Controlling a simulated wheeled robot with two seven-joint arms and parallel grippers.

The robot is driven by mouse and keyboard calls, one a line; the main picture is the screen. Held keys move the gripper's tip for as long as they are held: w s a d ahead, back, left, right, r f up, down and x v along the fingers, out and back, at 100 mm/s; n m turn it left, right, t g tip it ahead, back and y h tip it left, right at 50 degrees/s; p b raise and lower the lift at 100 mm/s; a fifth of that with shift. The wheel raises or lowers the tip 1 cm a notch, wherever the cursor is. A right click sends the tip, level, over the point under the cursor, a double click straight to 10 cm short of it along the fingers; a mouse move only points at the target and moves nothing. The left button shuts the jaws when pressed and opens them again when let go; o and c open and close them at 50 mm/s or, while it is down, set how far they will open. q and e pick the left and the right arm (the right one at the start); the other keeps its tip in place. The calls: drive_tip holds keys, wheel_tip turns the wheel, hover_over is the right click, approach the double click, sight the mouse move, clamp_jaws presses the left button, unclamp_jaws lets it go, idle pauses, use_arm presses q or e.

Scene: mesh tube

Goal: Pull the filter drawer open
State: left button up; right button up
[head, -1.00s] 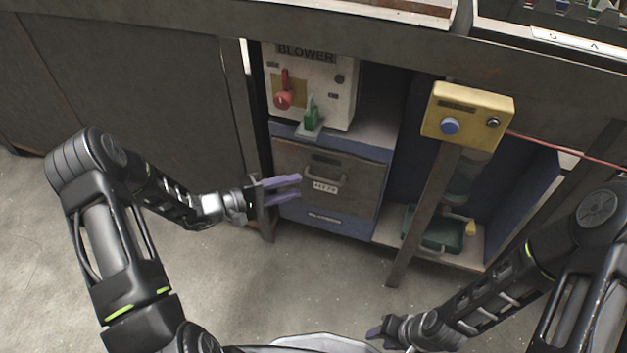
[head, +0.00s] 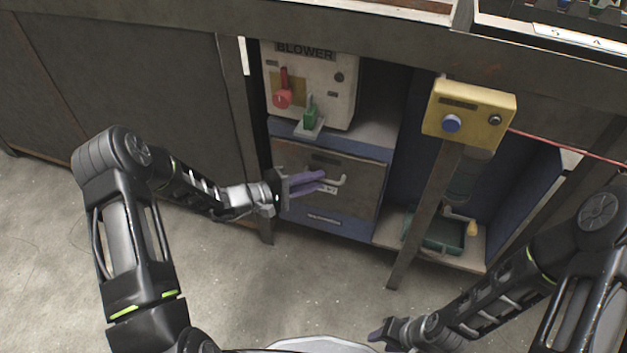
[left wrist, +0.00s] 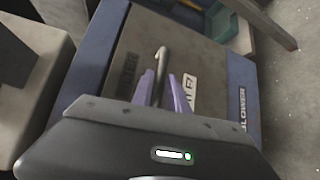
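The filter drawer (head: 360,202) is a dark grey-brown front in the blue cabinet under the bench, and it looks closed. Its pale bar handle (head: 342,181) sits in the middle of the front, partly hidden by my fingers. My left gripper (head: 324,181) is at the handle with its purple fingers apart. In the left wrist view the fingers of my left gripper (left wrist: 163,88) lie on either side of the handle (left wrist: 161,60), with visible gaps. A white label on the drawer is partly covered. My right gripper (head: 378,334) is low at the bottom, away from the drawer; its opening is unclear.
Above the drawer is the blower box (head: 335,95) with a red switch and a green part (head: 310,117) below it. A yellow button box (head: 470,115) on a post stands right of the drawer. A green tray (head: 440,238) lies behind the post. The floor in front is clear.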

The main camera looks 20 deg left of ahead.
use_arm(q)
clamp_jaws()
idle(1.0)
